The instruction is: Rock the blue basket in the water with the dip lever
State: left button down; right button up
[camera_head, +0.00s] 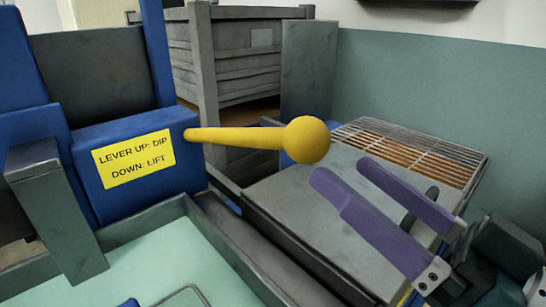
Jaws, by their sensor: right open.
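The dip lever is a yellow rod with a round knob (306,139) at its right end, sticking out about level from a blue housing (140,163). A yellow label (133,158) on the housing reads "LEVER UP: DIP, DOWN: LIFT". My right gripper (345,172) has two purple fingers, open and empty, with tips just below and right of the knob in the picture. Pale green water (165,262) lies in a grey-walled tank at lower left. A small blue piece (130,303) at the bottom edge may be part of the basket, mostly out of view. My left gripper is not in view.
A grey bench top with a metal grate (415,148) lies behind my right gripper. A grey slatted crate (235,50) stands at the back. A grey upright bar (58,215) stands at the left by the tank.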

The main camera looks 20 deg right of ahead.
aim_at(284, 128)
jog(key=r+g+p, duration=0.1)
jog(key=p, duration=0.1)
jog(key=r+n+g+p, duration=0.1)
jog(key=p, duration=0.1)
jog(key=y+p, duration=0.1)
jog(key=p, duration=0.1)
jog(key=shift+w+d+r+g+p, duration=0.1)
jog(key=shift+w+r+g+p, duration=0.15)
jog(key=shift+r+g+p, duration=0.15)
jog(key=shift+d+f, duration=0.15)
jog(key=shift+f, duration=0.05)
jog(key=shift+w+f+g, duration=0.15)
jog(key=shift+g, duration=0.15)
jog(key=x, duration=0.9)
jog(key=shift+w+f, duration=0.15)
jog(key=shift+w, duration=0.1)
grip_shut()
